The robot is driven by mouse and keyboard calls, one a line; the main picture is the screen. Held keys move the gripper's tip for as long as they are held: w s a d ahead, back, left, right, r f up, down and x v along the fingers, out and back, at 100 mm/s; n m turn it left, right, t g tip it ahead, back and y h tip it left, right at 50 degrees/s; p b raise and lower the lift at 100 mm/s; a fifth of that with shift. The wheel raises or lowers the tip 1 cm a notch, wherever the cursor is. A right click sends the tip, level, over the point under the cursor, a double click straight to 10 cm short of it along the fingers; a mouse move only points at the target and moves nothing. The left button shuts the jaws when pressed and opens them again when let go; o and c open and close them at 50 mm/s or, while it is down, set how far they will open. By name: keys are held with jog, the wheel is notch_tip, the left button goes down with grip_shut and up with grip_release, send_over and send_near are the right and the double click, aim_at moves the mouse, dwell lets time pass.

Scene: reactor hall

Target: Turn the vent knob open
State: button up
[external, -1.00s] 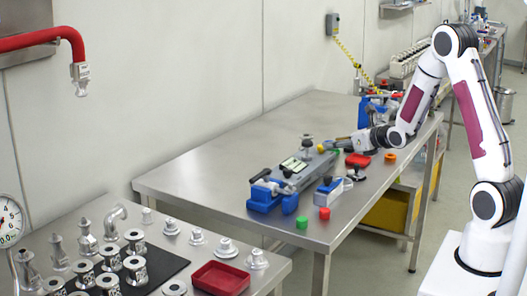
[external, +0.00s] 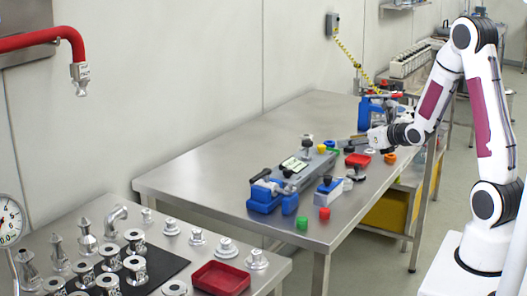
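A grey block-shaped unit (external: 303,171) lies on the steel table with a blue clamp (external: 265,195) at its near end. A dark-topped fitting (external: 307,146) stands on the unit. A small blue-grey block with a black knob (external: 327,181) stands in front. Which of these is the vent knob, and how far it is turned, I cannot tell. My gripper (external: 376,141) is above the table, right of the unit's far end and apart from it. Its fingers are too small to read.
Blue equipment (external: 370,115) stands behind my gripper. The table's left part is clear.

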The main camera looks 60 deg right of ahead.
jog(key=shift+w+a+f, duration=0.15)
jog(key=shift+w+f, duration=0.05)
jog(key=shift+f, duration=0.25)
jog(key=w+m, duration=0.1)
jog(key=m, duration=1.1)
jog(key=w+d+m, duration=0.1)
jog(key=m, duration=1.1)
jog(key=w+m, duration=0.1)
jog(key=m, duration=1.1)
jog(key=shift+w+d+f, duration=0.15)
jog(key=shift+d+f, duration=0.05)
jog(key=shift+f, duration=0.15)
jog(key=shift+w+f, duration=0.1)
